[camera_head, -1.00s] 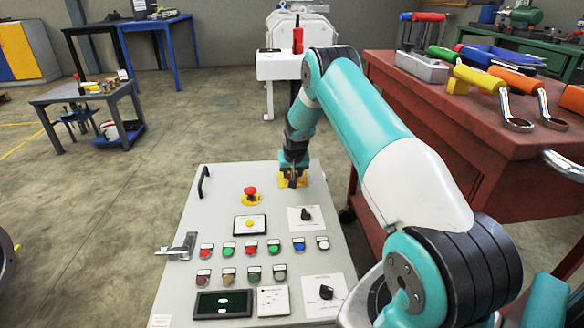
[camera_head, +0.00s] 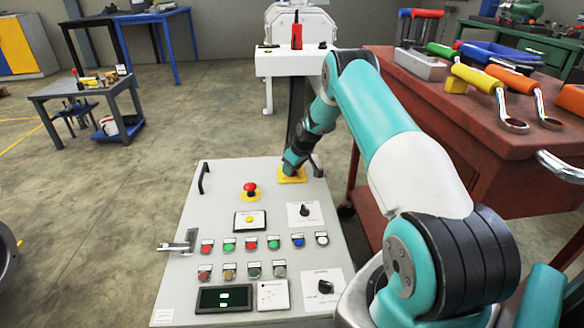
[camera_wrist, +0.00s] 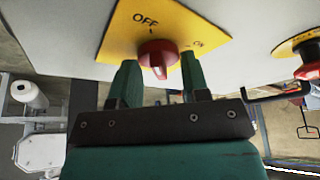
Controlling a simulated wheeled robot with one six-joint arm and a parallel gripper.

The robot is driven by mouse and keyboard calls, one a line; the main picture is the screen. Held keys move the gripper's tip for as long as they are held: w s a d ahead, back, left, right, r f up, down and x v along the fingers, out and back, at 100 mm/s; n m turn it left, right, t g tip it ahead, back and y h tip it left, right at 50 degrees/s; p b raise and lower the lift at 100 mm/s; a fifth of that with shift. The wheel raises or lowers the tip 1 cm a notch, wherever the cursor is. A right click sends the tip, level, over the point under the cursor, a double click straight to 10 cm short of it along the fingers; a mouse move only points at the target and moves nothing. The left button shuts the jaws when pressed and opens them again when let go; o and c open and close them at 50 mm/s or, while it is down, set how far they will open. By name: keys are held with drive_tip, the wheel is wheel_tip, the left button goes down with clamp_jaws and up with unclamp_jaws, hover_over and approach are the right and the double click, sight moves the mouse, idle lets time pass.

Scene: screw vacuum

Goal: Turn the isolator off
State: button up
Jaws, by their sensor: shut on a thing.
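The isolator is a red rotary knob (camera_wrist: 157,54) on a yellow plate (camera_wrist: 117,42) marked OFF and ON in the wrist view. In the head view its yellow plate (camera_head: 293,177) sits at the far right corner of the grey panel, and my gripper hides the knob. My gripper (camera_wrist: 160,68) has its two green fingers on either side of the knob and is shut on it. In the head view my gripper (camera_head: 291,165) is tilted over the plate. The knob's exact pointing is hard to tell.
The grey control panel (camera_head: 225,180) carries a red emergency stop (camera_head: 250,188), several coloured buttons, two black rotary switches and a black handle (camera_head: 204,178). A red workbench (camera_head: 480,130) with tools stands close on the right.

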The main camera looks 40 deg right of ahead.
idle(0.3)
drive_tip(key=o, duration=0.8)
drive_tip(key=p+v, duration=0.4)
drive_tip(key=v, duration=1.3)
drive_tip(key=shift+r, duration=0.2)
